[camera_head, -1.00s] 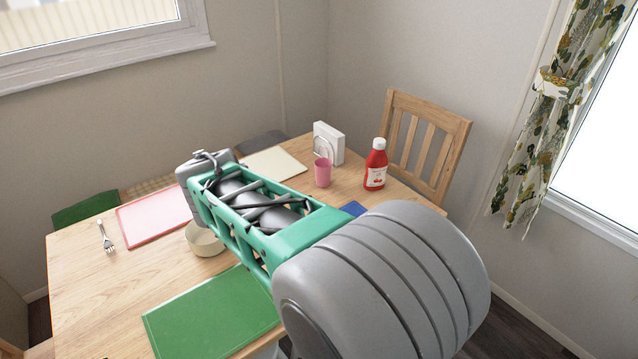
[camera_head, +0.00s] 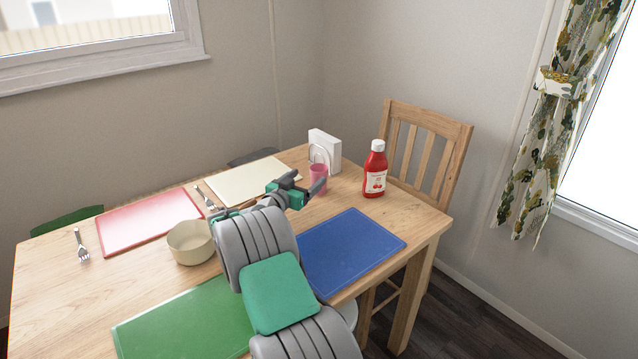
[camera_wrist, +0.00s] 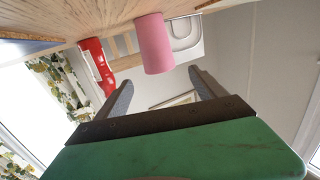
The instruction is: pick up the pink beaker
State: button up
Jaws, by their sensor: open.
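The pink beaker (camera_head: 318,178) stands upright on the wooden table (camera_head: 50,270), towards its far right part. In the head view my gripper (camera_head: 302,186) is just in front of it and hides part of its lower left side. In the wrist view, which is upside down, the pink beaker (camera_wrist: 154,43) is beyond the fingers and roughly between them. My gripper (camera_wrist: 160,88) is open there, with nothing between its fingertips. The beaker appears apart from the fingers.
A red sauce bottle (camera_head: 375,170) stands right of the beaker, and a white holder (camera_head: 326,150) stands close behind it. A cream mat (camera_head: 240,181), a blue mat (camera_head: 352,250) and a cream bowl (camera_head: 190,243) lie nearby. A chair (camera_head: 425,150) is behind the table.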

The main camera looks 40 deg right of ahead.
aim_at(314, 173)
jog(key=x, duration=0.6)
jog(key=shift+a, duration=0.1)
jog(key=shift+c, duration=0.2)
jog(key=c, duration=1.4)
